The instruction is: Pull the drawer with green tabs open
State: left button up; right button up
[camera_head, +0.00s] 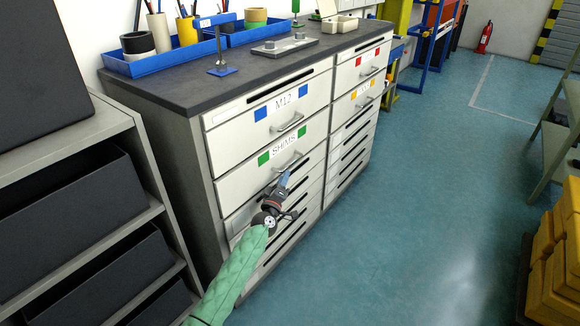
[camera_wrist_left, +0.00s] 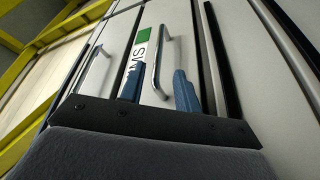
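The drawer with green tabs (camera_head: 242,181) is labelled SHIMS and has a metal bar handle (camera_head: 290,163). It looks closed, its front about level with its neighbours. My left gripper (camera_head: 283,180), with blue fingertips, is just below and in front of that handle. One green tab (camera_wrist_left: 145,35) shows there too. The gripper is open; I cannot tell whether it touches the handle. My right gripper is not in view.
The M12 drawer (camera_head: 230,138) with blue tabs is directly above. Drawers with red and yellow tabs stand to the right. The blue-green floor (camera_head: 420,180) in front is clear, with yellow crates (camera_head: 545,270) at far right.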

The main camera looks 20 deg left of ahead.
aim_at(289, 165)
pick_arm(q)
jog(key=shift+x, duration=3.6)
jog(key=shift+d+r, duration=0.1)
jog(key=shift+c, duration=0.4)
grip_shut()
